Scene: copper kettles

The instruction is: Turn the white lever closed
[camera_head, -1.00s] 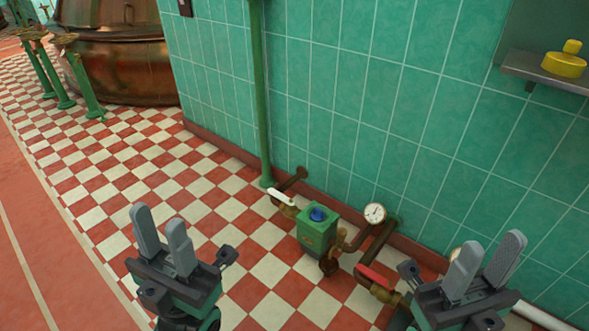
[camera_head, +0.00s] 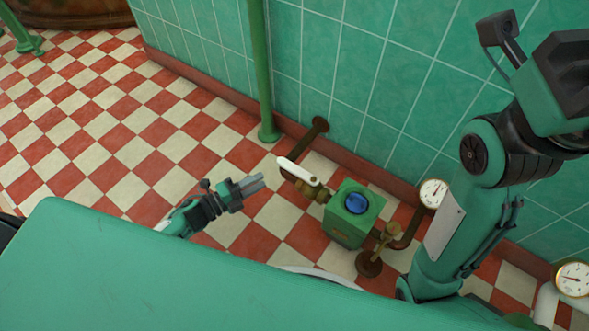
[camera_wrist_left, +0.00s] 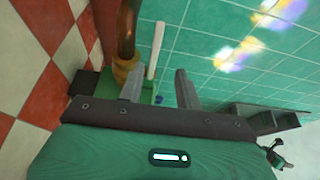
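The white lever (camera_head: 299,172) sits on a brass valve (camera_head: 310,188) in the low pipe, left of the green box. In the left wrist view the lever (camera_wrist_left: 156,50) stands up beyond the fingers, between their lines. The brass valve (camera_wrist_left: 126,70) is behind the left-hand finger there. My left gripper (camera_head: 260,182) is just left of the lever, with a small gap in the head view. Its two fingers (camera_wrist_left: 160,88) are apart with nothing held between them. My right arm rises at the right of the head view; its fingers cannot be made out.
A green box (camera_head: 350,228) with a blue knob (camera_head: 356,203) adjoins the valve. A gauge (camera_head: 433,193) and pipes stand along the tiled wall. A green vertical pipe (camera_head: 261,75) rises behind the lever. The checkered floor (camera_head: 120,120) to the left is clear.

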